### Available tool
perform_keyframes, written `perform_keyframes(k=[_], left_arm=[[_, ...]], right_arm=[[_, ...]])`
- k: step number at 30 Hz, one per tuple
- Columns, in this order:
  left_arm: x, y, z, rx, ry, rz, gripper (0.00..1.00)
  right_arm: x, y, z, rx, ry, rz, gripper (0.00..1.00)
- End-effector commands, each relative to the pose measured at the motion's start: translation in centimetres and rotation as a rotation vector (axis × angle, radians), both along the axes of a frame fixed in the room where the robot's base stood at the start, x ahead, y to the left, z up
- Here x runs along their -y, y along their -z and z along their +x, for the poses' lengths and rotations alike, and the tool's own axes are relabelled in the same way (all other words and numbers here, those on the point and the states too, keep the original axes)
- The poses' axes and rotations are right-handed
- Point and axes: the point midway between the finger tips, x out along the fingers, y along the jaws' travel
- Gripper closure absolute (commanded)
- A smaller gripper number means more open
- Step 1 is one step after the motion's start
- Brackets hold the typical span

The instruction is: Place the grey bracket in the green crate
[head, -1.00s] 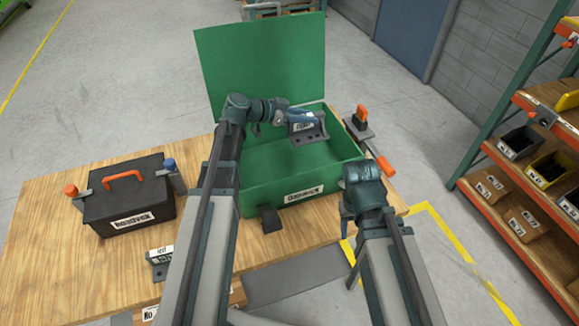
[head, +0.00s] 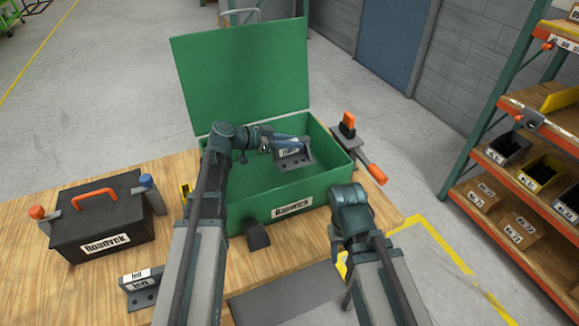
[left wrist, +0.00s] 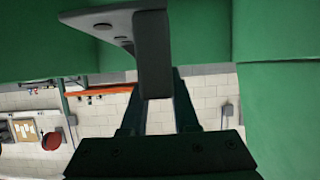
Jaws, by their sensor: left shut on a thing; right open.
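I cannot tell whether the bracket touches the crate floor. My right gripper (head: 338,250) is open near the crate's front right corner; its fingers are mostly hidden by its own arm.
The crate's green lid (head: 240,75) stands raised at the back. A black toolbox (head: 100,222) with an orange handle is at the table's left. Another labelled grey bracket (head: 141,290) lies at the front. Orange-handled clamps (head: 358,150) stand right of the crate. A bin rack (head: 520,170) is further right.

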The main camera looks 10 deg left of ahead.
Motion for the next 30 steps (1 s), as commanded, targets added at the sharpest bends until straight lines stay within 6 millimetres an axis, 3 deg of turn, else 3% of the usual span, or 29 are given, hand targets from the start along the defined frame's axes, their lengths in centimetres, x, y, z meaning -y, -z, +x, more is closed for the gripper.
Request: perform_keyframes(k=[1, 3, 11, 21, 30], left_arm=[[0.0, 1.6, 0.0, 0.000, 0.000, -0.001, 1.00], [0.0, 2.4, 0.0, 0.000, 0.000, -0.002, 1.00], [0.0, 2.7, 0.0, 0.000, 0.000, -0.002, 1.00], [0.0, 6.3, 0.0, 0.000, 0.000, -0.001, 1.00], [0.0, 6.3, 0.0, 0.000, 0.000, -0.002, 1.00]], right_arm=[[0.0, 1.7, 0.0, 0.000, 0.000, 0.000, 0.50], [0.0, 2.5, 0.0, 0.000, 0.000, 0.000, 0.50], [0.0, 2.8, 0.0, 0.000, 0.000, 0.000, 0.50], [0.0, 6.3, 0.0, 0.000, 0.000, 0.000, 0.50], [0.0, 6.3, 0.0, 0.000, 0.000, 0.000, 0.50]])
